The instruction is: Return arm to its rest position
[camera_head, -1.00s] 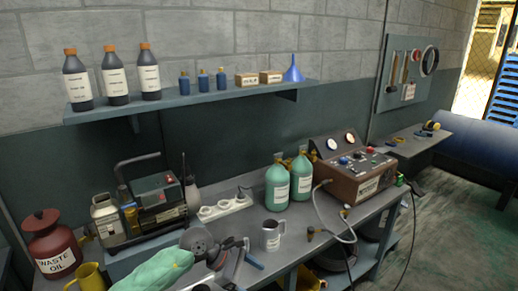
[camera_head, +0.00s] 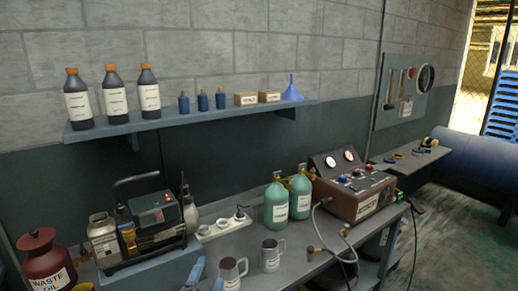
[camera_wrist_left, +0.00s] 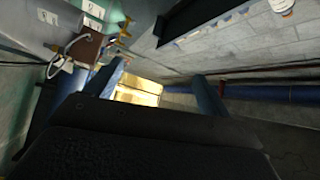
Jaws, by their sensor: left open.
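The rest of that arm is out of the head view. In the left wrist view the gripper (camera_wrist_left: 160,72) has its two blue fingers spread apart with nothing between them, so it is open and empty. The dark gripper body fills the lower part of that view. My right gripper is in neither view.
Behind are a pump (camera_head: 155,215), green cylinders (camera_head: 276,203) and a gauge machine (camera_head: 350,198). A red waste oil can (camera_head: 45,262) stands at left. A shelf (camera_head: 190,123) overhangs the bench.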

